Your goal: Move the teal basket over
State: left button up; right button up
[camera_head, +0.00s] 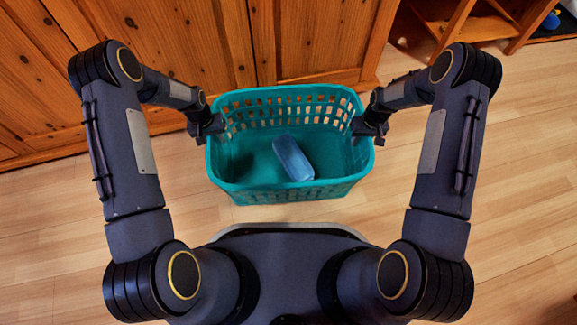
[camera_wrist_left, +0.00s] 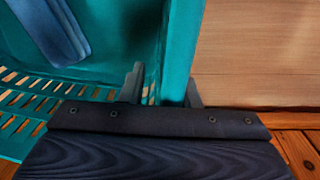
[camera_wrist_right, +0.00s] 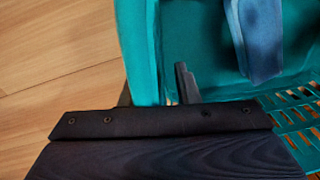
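The teal basket (camera_head: 262,190) stands upright in front of me, its sides pierced with rows of holes. A blue block-like item (camera_head: 293,158) lies inside it. My left gripper (camera_head: 213,127) is at the basket's left rim; in the left wrist view its fingers (camera_wrist_left: 163,88) stand on either side of the wall, partly closed on it. My right gripper (camera_head: 368,128) is at the right rim; in the right wrist view its fingers (camera_wrist_right: 155,90) likewise straddle the wall. The outer fingers are partly hidden. I cannot tell if the basket's bottom touches the floor.
A wooden cabinet (camera_head: 325,45) stands close behind the basket. A wooden shelf unit (camera_head: 480,27) is at the back right. The wood floor (camera_head: 520,150) is clear to the right, and some floor (camera_head: 40,210) is clear to the left.

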jog(key=shift+r, duration=0.25)
pick_arm(q)
notch_tip(320, 180, up, 12)
jog(key=a, duration=0.1)
jog(key=shift+a, duration=0.2)
pick_arm(e)
notch_tip(320, 180, up, 12)
jog(key=d, duration=0.1)
jog(key=shift+d+f, duration=0.15)
jog(key=shift+f, duration=0.1)
